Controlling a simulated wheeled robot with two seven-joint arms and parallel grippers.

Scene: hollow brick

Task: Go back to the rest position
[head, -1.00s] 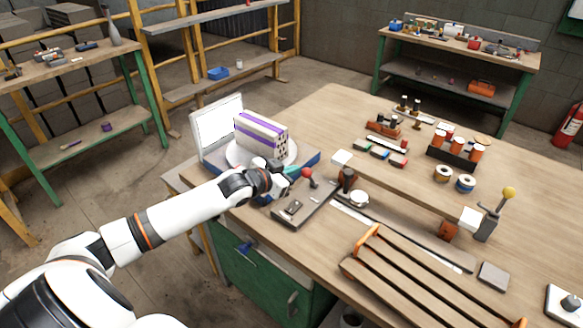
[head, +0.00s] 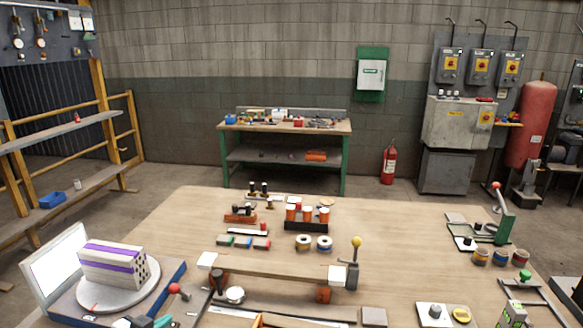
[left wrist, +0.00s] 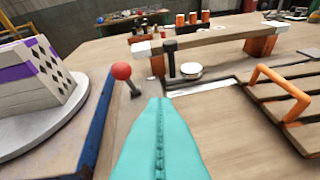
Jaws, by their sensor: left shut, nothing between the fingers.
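My left gripper (head: 158,321) shows only in part at the bottom edge of the head view, right of the turntable. In the left wrist view its teal fingers (left wrist: 160,110) are closed together with nothing between them. The hollow brick (head: 112,264), pale with purple bands and holes in one end, sits on a round white turntable (head: 122,299). It also shows in the left wrist view (left wrist: 40,78) at the left, apart from the fingers. My right gripper is out of both views.
A red-knobbed lever (left wrist: 122,72) stands close ahead-left of the fingers. A wooden beam (head: 270,269) with white end blocks lies across the bench (head: 400,225). A slatted rack with an orange handle (left wrist: 278,85) is at right. A white screen (head: 58,264) stands behind the brick.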

